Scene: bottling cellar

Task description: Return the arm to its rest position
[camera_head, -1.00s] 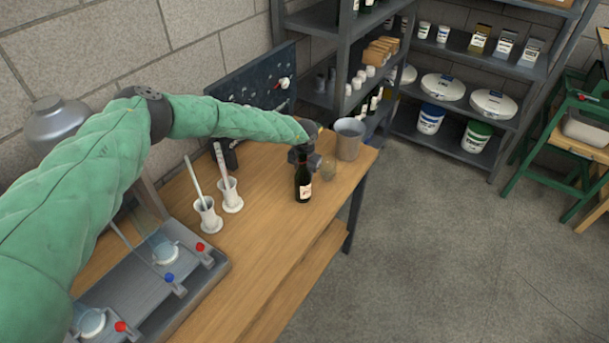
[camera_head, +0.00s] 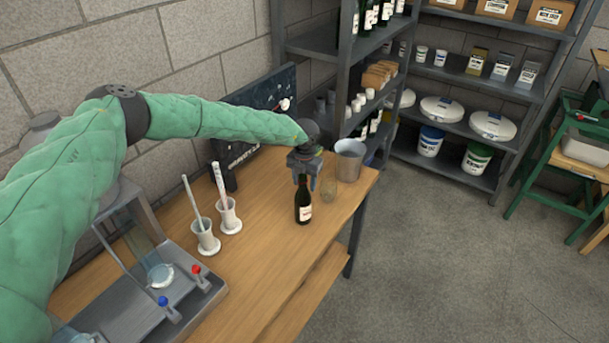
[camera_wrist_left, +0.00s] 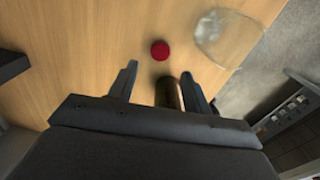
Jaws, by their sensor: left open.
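My left arm, in a green padded sleeve, reaches over the wooden bench in the head view. Its gripper (camera_head: 306,180) points down at the top of a dark wine bottle (camera_head: 303,211) with a pale label, which stands upright on the bench. In the left wrist view the gripper (camera_wrist_left: 160,84) is open. The dark bottle top (camera_wrist_left: 167,94) shows between the fingers, with a gap to the left one; I cannot tell whether the right one touches it. My right gripper is not in view.
Two white-footed cylinders (camera_head: 207,238) (camera_head: 230,217) stand left. A red round cap (camera_wrist_left: 160,50) shows in the wrist view. A shelf rack (camera_head: 325,64) rises behind.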

